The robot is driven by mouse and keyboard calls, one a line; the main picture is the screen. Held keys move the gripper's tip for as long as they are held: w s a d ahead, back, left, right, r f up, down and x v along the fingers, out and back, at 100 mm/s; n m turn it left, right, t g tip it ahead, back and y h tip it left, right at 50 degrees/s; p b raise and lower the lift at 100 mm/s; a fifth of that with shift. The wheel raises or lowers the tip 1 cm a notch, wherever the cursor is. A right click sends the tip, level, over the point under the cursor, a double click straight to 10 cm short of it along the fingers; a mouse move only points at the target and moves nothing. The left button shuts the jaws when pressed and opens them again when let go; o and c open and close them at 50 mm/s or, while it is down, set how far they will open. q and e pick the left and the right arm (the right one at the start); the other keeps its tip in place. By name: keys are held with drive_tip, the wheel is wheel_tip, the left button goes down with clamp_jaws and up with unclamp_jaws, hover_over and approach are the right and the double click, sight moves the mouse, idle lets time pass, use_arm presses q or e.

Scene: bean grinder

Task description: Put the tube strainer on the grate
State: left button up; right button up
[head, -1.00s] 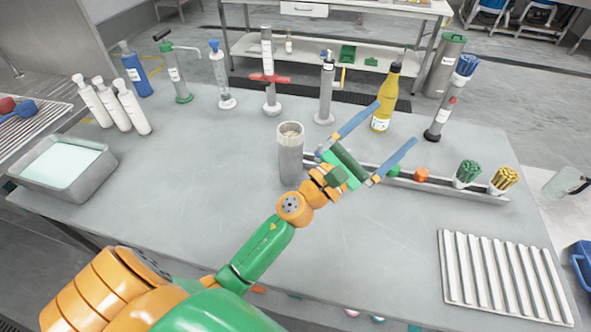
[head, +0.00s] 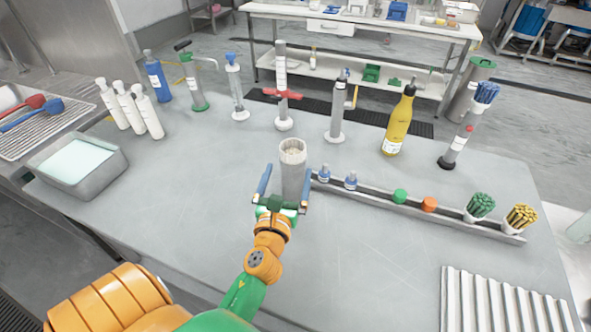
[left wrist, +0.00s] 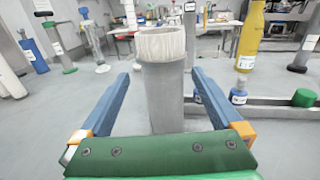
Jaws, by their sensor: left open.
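The tube strainer appears to be the upright grey cylinder with a pale, rough top (head: 292,172), standing mid-table. In the left wrist view the cylinder (left wrist: 166,90) stands straight ahead. My left gripper (head: 288,174) is open at the cylinder's near side. Its blue fingers point forward, one to each side of the cylinder; I cannot tell how far they reach around it, and a gap shows on both sides. A white ribbed grate (head: 505,300) lies flat at the table's front right, partly cut off by the frame. My right gripper is out of view.
A long rail (head: 450,215) with small bottles, caps and brush-like bundles runs right of the cylinder. Tall instruments and a yellow bottle (head: 400,122) line the back. A tray (head: 80,165) and white bottles (head: 130,108) stand left.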

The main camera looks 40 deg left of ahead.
use_arm(q)
drive_tip(key=p+x, duration=0.1)
drive_tip(key=x, duration=0.7)
drive_tip(key=shift+d, duration=0.2)
drive_tip(key=shift+s+r, duration=0.1)
drive_tip(key=shift+r, duration=0.05)
drive_tip(key=c, duration=0.6)
clamp_jaws()
